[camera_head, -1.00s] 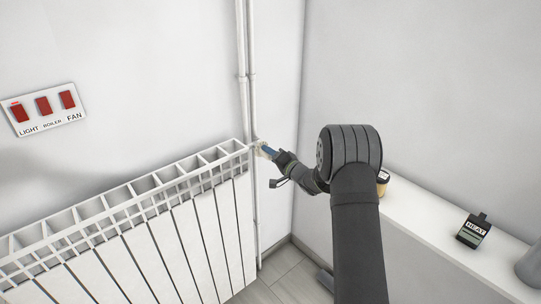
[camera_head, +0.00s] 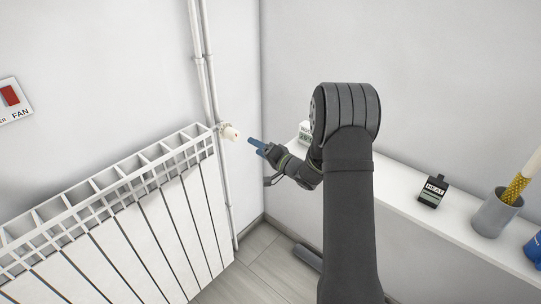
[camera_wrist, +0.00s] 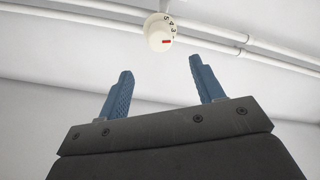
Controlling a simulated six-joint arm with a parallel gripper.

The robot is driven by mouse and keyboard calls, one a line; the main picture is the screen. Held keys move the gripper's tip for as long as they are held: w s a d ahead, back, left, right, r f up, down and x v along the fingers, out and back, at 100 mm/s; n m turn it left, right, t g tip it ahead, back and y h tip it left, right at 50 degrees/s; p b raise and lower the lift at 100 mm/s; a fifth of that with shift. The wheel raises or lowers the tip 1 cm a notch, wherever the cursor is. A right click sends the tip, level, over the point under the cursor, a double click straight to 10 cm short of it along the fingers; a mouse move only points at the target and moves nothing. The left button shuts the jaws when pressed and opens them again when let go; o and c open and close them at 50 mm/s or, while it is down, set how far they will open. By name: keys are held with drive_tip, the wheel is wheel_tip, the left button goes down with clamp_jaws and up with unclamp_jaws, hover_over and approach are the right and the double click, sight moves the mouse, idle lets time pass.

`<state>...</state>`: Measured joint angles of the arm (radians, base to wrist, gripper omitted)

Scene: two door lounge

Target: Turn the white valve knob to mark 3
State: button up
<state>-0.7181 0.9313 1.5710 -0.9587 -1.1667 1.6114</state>
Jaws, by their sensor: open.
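The white valve knob (camera_head: 231,133) sits at the upper right end of the radiator, by the vertical pipes. In the wrist view the knob (camera_wrist: 156,36) shows its face with the digits 5, 4 and 3 and a short red mark near its lower right edge. I cannot tell which mark the red line points at. My gripper (camera_head: 254,146) is to the right of the knob, apart from it. In the wrist view its two blue fingers (camera_wrist: 161,70) are spread with nothing between them, and the knob lies beyond their tips.
The white radiator (camera_head: 150,235) fills the lower left. Pipes (camera_head: 205,70) run up the wall beside the knob. A white ledge (camera_head: 395,195) on the right holds a HEAT-labelled item (camera_head: 432,191) and a grey cup (camera_head: 493,214). A red switch (camera_head: 10,95) is at the left edge.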

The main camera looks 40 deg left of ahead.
sight(237, 137)
drive_tip(key=d, duration=0.5)
drive_tip(key=shift+d, duration=0.25)
drive_tip(key=a, duration=1.7)
drive_tip(key=shift+a, duration=0.25)
